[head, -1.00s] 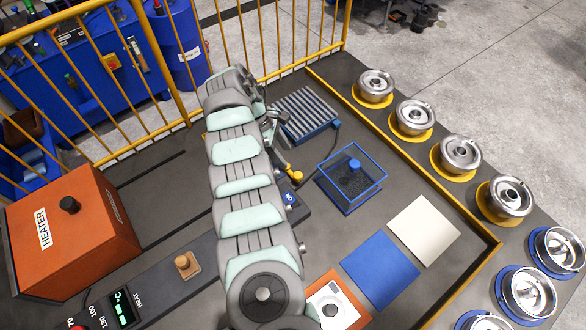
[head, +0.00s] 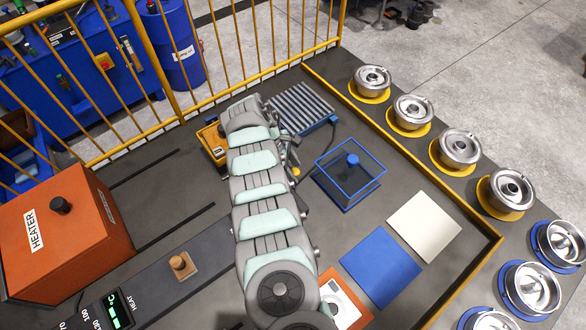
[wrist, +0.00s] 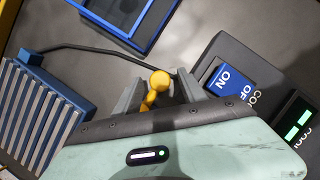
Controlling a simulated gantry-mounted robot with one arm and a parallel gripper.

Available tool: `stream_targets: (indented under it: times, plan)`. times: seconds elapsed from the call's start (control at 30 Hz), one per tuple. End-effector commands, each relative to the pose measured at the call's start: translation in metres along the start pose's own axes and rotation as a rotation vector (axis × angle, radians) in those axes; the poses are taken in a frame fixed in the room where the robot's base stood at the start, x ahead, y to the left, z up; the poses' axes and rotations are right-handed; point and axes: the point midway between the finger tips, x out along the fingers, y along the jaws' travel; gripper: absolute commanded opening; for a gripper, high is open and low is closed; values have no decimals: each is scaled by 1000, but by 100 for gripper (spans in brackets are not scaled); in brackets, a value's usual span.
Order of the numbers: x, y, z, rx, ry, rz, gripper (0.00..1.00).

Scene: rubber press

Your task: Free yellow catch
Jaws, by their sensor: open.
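The yellow catch (wrist: 158,82), a short lever with a round knob, shows in the wrist view between the two grey fingers of my gripper (wrist: 159,93). The gripper is open around it, and I cannot tell whether either finger touches it. The catch's lower part is hidden by my wrist. In the head view only a small bit of the catch (head: 296,171) shows beside my gripper (head: 290,158); my arm covers most of that area.
A grey housing with a blue ON/OFF switch (wrist: 226,78) stands just right of my gripper in the wrist view. A striped rack (head: 302,108) and a blue open frame (head: 350,190) stand nearby. An orange heater (head: 55,235) is at left. Metal pots line the right side.

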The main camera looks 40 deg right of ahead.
Motion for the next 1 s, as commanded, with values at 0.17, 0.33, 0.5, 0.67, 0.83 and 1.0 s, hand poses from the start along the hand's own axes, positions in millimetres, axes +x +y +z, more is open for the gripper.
stream_targets:
  times: [0.17, 0.33, 0.5, 0.67, 0.83, 1.0]
  plan:
    - [0, 0, 0, 0, 0, 0, 46]
    - [0, 0, 0, 0, 0, 0, 32]
    - [0, 0, 0, 0, 0, 0, 18]
    - [0, 0, 0, 0, 0, 0, 5]
    - [0, 0, 0, 0, 0, 0, 0]
    - [0, 0, 0, 0, 0, -1, 0]
